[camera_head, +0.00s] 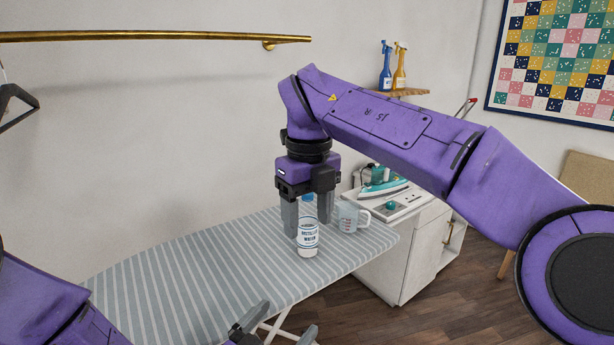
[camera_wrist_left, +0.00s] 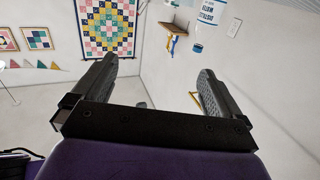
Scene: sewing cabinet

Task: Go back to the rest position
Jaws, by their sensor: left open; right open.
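In the head view, my right gripper (camera_head: 308,228) points down over the far right part of the striped ironing board (camera_head: 190,275). It is open, with its fingers on either side of a white bottle with blue lettering (camera_head: 308,243). The bottle is upright on the board; I cannot tell whether a finger touches it. My left gripper (camera_head: 285,322) is at the bottom edge, in front of the board, open and empty. In the left wrist view its two fingers (camera_wrist_left: 157,68) are spread with nothing between them.
A clear measuring cup (camera_head: 349,217) stands on the board right of the bottle. A teal iron (camera_head: 382,187) rests on the white cabinet (camera_head: 412,255). A wall shelf (camera_head: 400,92) holds blue and orange spray bottles. A brass rail (camera_head: 150,36) runs along the wall. The board's left part is clear.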

